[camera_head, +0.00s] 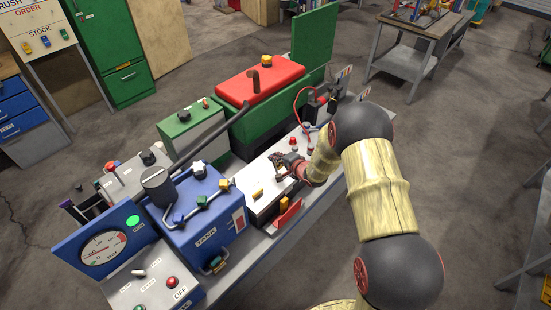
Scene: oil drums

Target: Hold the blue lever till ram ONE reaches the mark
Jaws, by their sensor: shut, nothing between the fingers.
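My gripper (279,164) is shut, over the white-topped block (270,190) in the middle of the bench. Its fingertips are small and dark here, and I cannot tell whether they touch anything. A small blue handle (179,218) sits on the pipe on top of the blue TANK box (200,228), left of my gripper. I cannot tell whether it is the blue lever. Yellow pieces are on the white-topped block near my gripper. Neither ram ONE nor its mark can be made out; small dark upright parts with labels stand at the bench's far end.
A dial gauge (103,248) and a panel with an OFF button (172,282) stand at the near left. A green box with a red lid (260,80) stands behind my gripper. A red hose (299,101) arches near the far end. Open floor lies to the right.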

